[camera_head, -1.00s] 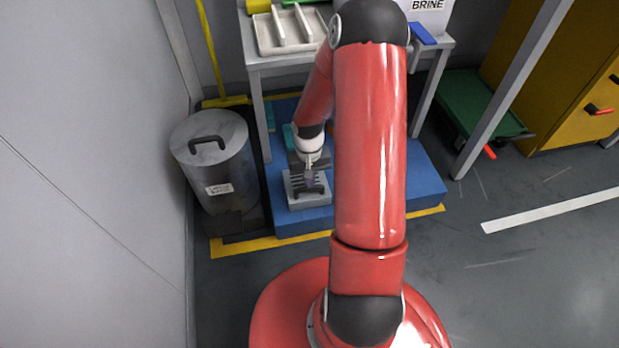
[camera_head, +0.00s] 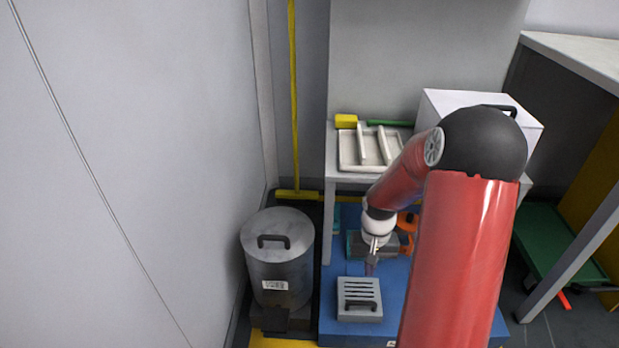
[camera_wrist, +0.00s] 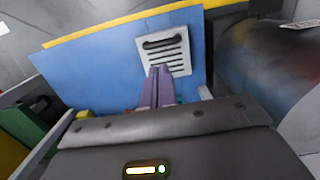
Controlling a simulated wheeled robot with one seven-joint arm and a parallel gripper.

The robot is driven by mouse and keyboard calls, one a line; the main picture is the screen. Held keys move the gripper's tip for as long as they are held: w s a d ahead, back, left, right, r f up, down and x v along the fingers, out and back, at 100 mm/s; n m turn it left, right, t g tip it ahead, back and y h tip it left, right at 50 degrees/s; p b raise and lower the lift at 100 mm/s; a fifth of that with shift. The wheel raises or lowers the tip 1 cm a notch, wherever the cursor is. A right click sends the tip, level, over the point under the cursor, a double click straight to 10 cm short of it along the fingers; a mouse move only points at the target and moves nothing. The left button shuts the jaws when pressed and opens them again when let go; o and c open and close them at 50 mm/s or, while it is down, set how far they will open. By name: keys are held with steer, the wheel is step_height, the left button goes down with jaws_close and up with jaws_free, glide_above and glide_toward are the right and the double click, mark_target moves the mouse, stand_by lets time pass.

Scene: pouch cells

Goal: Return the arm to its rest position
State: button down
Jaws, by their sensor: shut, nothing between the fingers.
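My red arm reaches out over the blue platform (camera_head: 335,270). My gripper (camera_head: 371,268) points down above the far edge of a grey slotted box (camera_head: 360,312) on the platform, apart from it as far as I can tell. In the wrist view, my gripper (camera_wrist: 158,72) has its two purplish fingers together with nothing between them. The slotted box (camera_wrist: 152,60) shows just past the fingertips there, with its dark handle and slots clear. No pouch cell can be made out in the slots.
A lidded metal bin (camera_head: 280,262) stands left of the platform by the wall. A bench with a white divided tray (camera_head: 352,160) and a white box (camera_head: 455,103) stands behind. An orange object (camera_head: 406,222) is partly hidden by my arm. A green cart (camera_head: 560,250) is at right.

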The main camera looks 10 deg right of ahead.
steer(key=s+a+r+n+t+h+p, duration=0.1)
steer(key=s+a+r+t+p, duration=0.15)
steer(key=r, duration=0.75)
steer(key=s+a+r+n+t+h+p, duration=0.1)
steer(key=s+a+r, duration=0.2)
steer(key=r, duration=0.8)
steer(key=s+a+r+t+y+p, duration=0.1)
steer(key=s+a+r, duration=0.2)
steer(key=s+r, duration=0.2)
steer(key=s+a+r+n+t+p, duration=0.1)
steer(key=s+a+r+t+p, duration=0.1)
steer(key=s+r, duration=0.4)
steer(key=shift+a+r+y, duration=0.15)
steer(key=shift+a+y, duration=0.25)
steer(key=shift+a, duration=0.1)
